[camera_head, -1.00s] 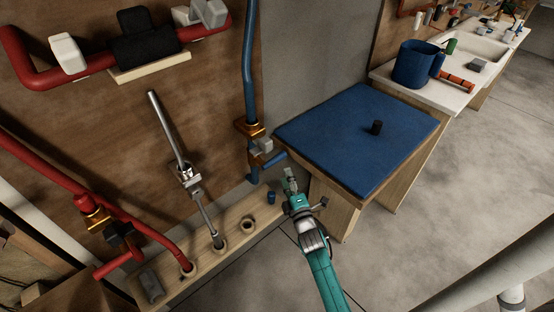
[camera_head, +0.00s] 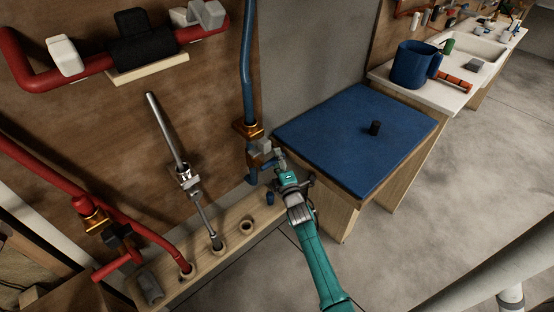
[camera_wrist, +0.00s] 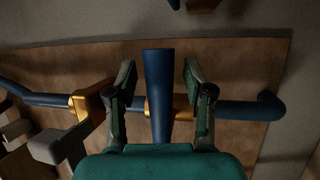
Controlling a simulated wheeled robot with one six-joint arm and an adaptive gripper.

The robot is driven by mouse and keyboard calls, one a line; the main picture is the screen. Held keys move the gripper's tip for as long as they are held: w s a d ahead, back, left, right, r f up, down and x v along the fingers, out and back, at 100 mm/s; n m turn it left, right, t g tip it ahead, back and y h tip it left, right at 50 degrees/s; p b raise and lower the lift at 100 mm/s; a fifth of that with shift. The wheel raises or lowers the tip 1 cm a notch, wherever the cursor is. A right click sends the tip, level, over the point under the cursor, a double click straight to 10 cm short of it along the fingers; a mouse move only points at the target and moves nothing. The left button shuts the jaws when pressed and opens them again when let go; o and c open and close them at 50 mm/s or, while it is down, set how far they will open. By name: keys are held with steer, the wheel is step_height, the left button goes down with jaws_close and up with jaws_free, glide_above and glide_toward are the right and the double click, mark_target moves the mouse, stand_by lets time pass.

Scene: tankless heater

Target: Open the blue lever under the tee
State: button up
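The blue lever (camera_wrist: 158,88) stands upright in the wrist view, between the two fingers of my gripper (camera_wrist: 159,75). A gap shows on each side of it, so the fingers are open around it and apart from it. Behind the lever are a brass valve body (camera_wrist: 183,107) and a blue pipe (camera_wrist: 237,110). The brass tee (camera_wrist: 88,106) is to the left. In the head view the tee (camera_head: 246,130) is on the blue pipe, with my gripper (camera_head: 279,163) just below and right of it. My gripper hides most of the lever there.
A wooden rail with holes (camera_head: 235,222) runs below the pipes. A red pipe (camera_head: 45,160) and a metal pipe (camera_head: 166,130) are to the left.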

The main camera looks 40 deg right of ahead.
jaws_close()
steer(key=shift+f+m, duration=0.1)
steer(key=shift+m, duration=0.2)
steer(key=m, duration=0.1)
steer(key=f+m+g, duration=0.1)
steer(key=m, duration=0.1)
steer(key=shift+a+f, duration=0.15)
steer(key=shift+f, duration=0.15)
steer(key=a+f+m+g+y, duration=0.4)
steer(key=a+m+y, duration=0.1)
steer(key=m, duration=0.6)
steer(key=shift+s+a, duration=0.15)
steer(key=shift+a, duration=0.3)
stand_by(0.4)
steer(key=shift+o, duration=1.3)
jaws_free()
